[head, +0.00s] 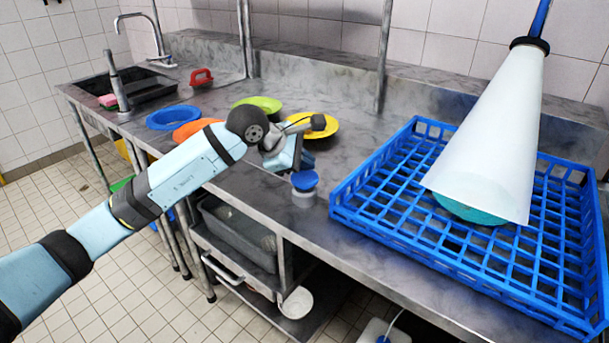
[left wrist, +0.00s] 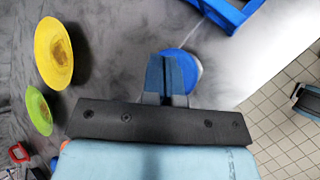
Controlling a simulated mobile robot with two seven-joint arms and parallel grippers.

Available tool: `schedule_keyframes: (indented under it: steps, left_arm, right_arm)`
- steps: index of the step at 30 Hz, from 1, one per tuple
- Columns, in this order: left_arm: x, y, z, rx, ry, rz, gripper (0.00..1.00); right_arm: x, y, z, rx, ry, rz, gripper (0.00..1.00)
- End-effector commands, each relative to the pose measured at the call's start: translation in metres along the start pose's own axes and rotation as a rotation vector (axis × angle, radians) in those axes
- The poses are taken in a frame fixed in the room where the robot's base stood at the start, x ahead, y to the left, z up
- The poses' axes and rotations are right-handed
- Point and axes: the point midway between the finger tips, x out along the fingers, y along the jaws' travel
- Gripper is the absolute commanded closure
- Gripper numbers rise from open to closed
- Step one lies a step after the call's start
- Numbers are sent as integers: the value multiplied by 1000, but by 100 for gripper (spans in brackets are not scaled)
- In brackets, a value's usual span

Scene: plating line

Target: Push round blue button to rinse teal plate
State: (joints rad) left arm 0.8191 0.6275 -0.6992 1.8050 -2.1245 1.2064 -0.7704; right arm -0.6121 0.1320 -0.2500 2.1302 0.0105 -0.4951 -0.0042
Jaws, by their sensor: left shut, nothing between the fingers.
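The round blue button (head: 305,180) sits on a pale base at the front edge of the steel counter. My left gripper (head: 298,166) is shut and empty, pointing down right at the button. In the left wrist view its closed fingertips (left wrist: 170,58) overlap the blue button (left wrist: 188,62), which is partly hidden behind them. I cannot tell whether they touch. The teal plate (head: 465,209) lies in the blue rack (head: 375,215), mostly covered by a white cone of spray (head: 490,130) coming down from the nozzle (head: 530,43). My right gripper is not in view.
Yellow (head: 325,127), green (head: 262,103), orange (head: 190,130) and blue (head: 172,117) plates lie on the counter behind my left arm. A sink (head: 140,93) is at the far left. A steel post (head: 384,60) rises behind the rack.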

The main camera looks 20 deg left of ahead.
Motion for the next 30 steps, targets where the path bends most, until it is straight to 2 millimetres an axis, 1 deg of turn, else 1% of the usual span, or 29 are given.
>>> schedule_keyframes:
  steps: [5, 15, 18, 30]
  left_arm:
    - [-7, 5, 5, 1, -1, 1, 100]
    - [-30, 22, 22, 1, 0, 2, 100]
    - [-35, 25, 25, 0, 0, 0, 100]
    - [-35, 25, 26, 0, 0, 0, 100]
  right_arm:
    - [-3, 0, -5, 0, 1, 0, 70]
    - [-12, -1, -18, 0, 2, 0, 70]
    - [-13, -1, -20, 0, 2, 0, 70]
    - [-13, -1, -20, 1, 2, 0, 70]
